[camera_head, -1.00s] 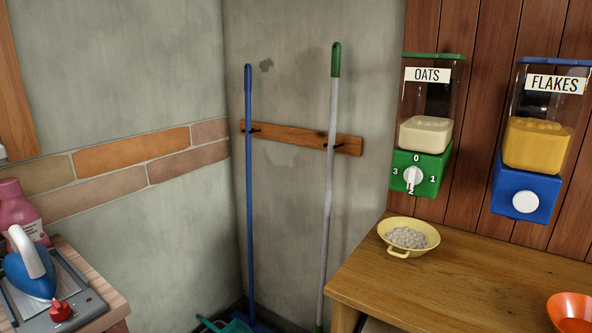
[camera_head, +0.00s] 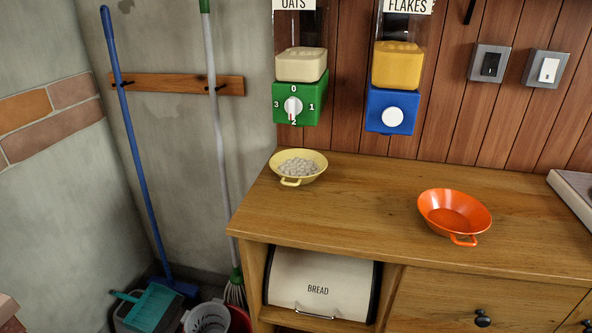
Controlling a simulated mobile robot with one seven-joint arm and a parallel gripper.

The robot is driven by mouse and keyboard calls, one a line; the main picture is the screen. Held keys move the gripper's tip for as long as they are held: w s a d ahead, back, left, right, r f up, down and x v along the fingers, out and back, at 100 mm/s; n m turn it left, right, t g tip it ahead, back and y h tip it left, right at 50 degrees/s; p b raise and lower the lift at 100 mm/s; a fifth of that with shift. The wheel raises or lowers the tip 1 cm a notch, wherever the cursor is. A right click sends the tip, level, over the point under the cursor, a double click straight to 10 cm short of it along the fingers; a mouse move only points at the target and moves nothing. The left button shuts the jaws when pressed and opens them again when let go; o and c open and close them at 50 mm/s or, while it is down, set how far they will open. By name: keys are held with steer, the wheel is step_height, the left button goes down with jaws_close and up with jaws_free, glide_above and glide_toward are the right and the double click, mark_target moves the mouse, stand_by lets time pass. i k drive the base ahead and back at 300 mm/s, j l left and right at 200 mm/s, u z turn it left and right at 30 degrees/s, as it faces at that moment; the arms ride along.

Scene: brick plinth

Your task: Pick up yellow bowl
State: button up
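The yellow bowl (camera_head: 313,175) stands upright on the left end of the wooden counter (camera_head: 362,200), below the green oats dispenser (camera_head: 303,104). It holds a heap of pale grey-white oats (camera_head: 298,167). A small handle of the bowl points toward me at its front. My gripper is not in view, and nothing touches the bowl.
An orange bowl (camera_head: 455,212), seemingly empty, stands to the right on the counter. A blue flakes dispenser (camera_head: 391,112) hangs on the wall. A bread box (camera_head: 320,283) sits in the shelf below. A blue-handled broom (camera_head: 135,145) and a mop (camera_head: 221,130) stand left. The counter between the bowls is clear.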

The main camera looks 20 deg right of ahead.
mark_target(295, 166)
steer(key=i+l, duration=0.2)
steer(key=i, duration=0.25)
steer(key=i+l, duration=0.2)
steer(key=i, duration=0.25)
